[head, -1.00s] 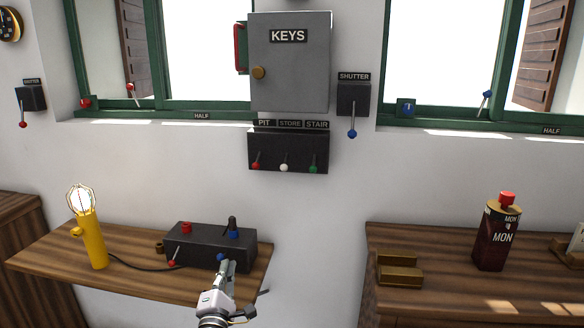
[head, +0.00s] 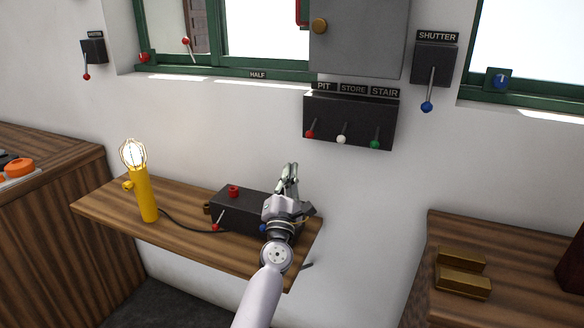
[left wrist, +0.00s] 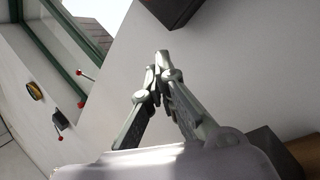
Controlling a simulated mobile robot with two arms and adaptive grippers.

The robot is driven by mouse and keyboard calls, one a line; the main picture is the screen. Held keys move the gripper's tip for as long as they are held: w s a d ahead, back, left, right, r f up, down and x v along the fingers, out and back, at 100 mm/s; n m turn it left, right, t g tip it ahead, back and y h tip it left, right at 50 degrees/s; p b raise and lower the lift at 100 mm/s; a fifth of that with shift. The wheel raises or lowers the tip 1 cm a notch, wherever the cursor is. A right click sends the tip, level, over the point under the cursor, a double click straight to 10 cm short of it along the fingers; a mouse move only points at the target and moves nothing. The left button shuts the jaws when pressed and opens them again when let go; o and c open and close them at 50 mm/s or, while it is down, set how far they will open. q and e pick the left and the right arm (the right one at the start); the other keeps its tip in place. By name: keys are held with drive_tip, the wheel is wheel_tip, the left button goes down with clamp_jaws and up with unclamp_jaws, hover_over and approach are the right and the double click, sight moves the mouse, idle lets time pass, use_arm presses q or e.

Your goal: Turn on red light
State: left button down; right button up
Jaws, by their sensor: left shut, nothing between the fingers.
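A black control box (head: 235,212) sits on the wooden wall shelf, with a red knob (head: 233,191) on top and a red-tipped lever (head: 215,226) on its front, tip down. A blue tip (head: 263,228) shows beside my arm. A yellow caged lamp (head: 146,193) stands left of the box, joined to it by a cable; its bulb looks white. My left gripper (head: 290,168) is shut and empty above the box's right part, hiding that part. Its closed fingers also show in the left wrist view (left wrist: 160,62). My right gripper is not in view.
A wall panel (head: 349,120) marked PIT, STORE, STAIR has red, white and green levers, above my gripper. A SHUTTER switch (head: 434,68) hangs to its right. A grey key cabinet (head: 360,40) is above. Another wooden counter with brass blocks (head: 462,274) stands right.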

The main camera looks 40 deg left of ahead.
sight(313, 128)
use_arm(q)
drive_tip(key=w+r+p, duration=0.3)
drive_tip(key=w+r, duration=0.2)
drive_tip(key=shift+a+r, duration=0.15)
drive_tip(key=shift+r, duration=0.1)
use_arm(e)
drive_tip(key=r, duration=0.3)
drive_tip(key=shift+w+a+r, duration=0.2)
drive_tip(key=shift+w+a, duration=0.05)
use_arm(q)
drive_tip(key=shift+r, duration=0.1)
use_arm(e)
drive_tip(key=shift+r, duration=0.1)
use_arm(q)
drive_tip(key=p, duration=0.2)
drive_tip(key=shift+s+r+g+p, duration=0.1)
drive_tip(key=shift+r+g+p, duration=0.1)
drive_tip(key=shift+g+p, duration=0.15)
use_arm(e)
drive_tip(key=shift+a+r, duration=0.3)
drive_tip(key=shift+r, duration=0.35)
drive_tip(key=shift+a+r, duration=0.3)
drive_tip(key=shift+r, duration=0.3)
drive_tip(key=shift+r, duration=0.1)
